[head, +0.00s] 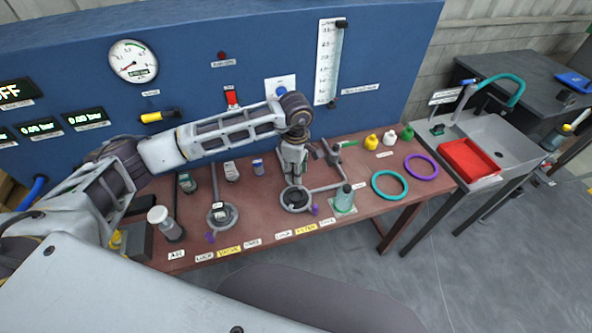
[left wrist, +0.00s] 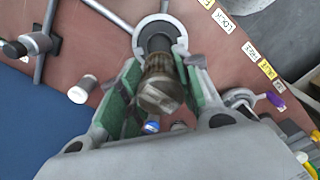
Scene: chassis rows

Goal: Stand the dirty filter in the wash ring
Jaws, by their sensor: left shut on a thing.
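My left gripper (head: 294,172) is shut on a brownish, ribbed cylinder, which looks like the dirty filter (left wrist: 160,88). The filter is between green-lined fingers in the left wrist view. The gripper points down above a round grey housing (head: 296,208) on the bench, which also shows in the left wrist view (left wrist: 140,30). I cannot tell whether the filter's far end is inside the housing or just above it. A teal ring (head: 376,190) and a purple ring (head: 408,171) lie on the bench at right; I cannot tell which thing is the wash ring. My right gripper is not in view.
The brown bench (head: 262,222) carries pipework and a second round housing (head: 222,217). A greenish bottle (head: 344,198) stands close to the right of the gripper. A sink (head: 509,133) with a red tray (head: 468,160) stands at right. The blue panel (head: 190,60) rises behind.

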